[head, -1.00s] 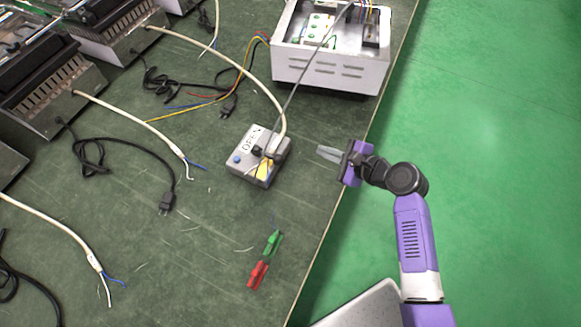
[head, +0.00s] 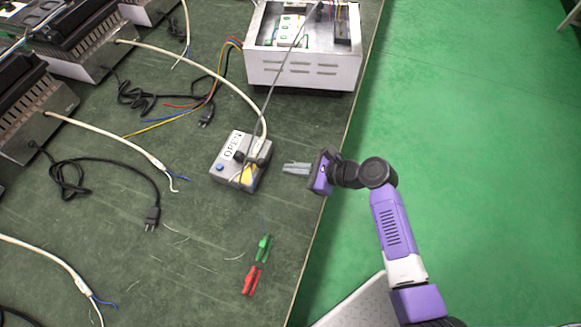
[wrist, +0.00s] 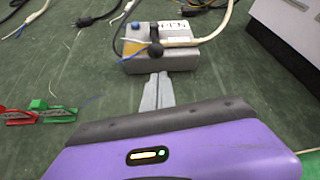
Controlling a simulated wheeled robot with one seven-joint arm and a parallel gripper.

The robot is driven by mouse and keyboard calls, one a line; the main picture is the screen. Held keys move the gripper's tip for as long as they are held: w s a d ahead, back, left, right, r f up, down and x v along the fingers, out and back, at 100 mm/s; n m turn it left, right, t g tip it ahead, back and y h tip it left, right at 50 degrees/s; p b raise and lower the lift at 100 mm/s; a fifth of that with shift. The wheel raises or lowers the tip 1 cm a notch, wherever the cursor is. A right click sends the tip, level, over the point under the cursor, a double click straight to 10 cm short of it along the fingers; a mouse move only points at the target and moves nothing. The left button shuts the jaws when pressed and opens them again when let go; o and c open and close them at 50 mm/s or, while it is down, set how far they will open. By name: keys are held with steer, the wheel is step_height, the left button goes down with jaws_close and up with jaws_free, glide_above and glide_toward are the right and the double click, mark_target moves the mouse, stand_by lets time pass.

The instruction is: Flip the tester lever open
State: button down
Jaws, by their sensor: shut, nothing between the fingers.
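The tester (head: 222,166) is a small grey box on the dark green table. It has a white label reading OPEN, a blue button, a yellow patch and a black lever (head: 257,156) with a knob. A white cable and a dark grey cable run to its top. In the wrist view the tester (wrist: 165,62) is straight ahead, with the lever's black knob (wrist: 155,50) facing me. My gripper (head: 285,168) is shut and empty, just right of the tester and apart from it. Its fingertips also show in the wrist view (wrist: 160,78), pointing at the box.
A white open enclosure (head: 300,70) with wiring stands behind the tester. Green (head: 263,248) and red (head: 251,280) clips lie in front. Several heaters with cables line the left side. The table's edge drops to green floor on the right.

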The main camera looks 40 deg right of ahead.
mark_target(254, 161)
steer(key=x, duration=0.7)
steer(key=shift+w+a+f+b, duration=0.15)
steer(key=shift+w+f+b, duration=0.05)
steer(key=shift+b, duration=0.2)
steer(key=shift+r+p, duration=0.2)
steer(key=shift+p, duration=0.1)
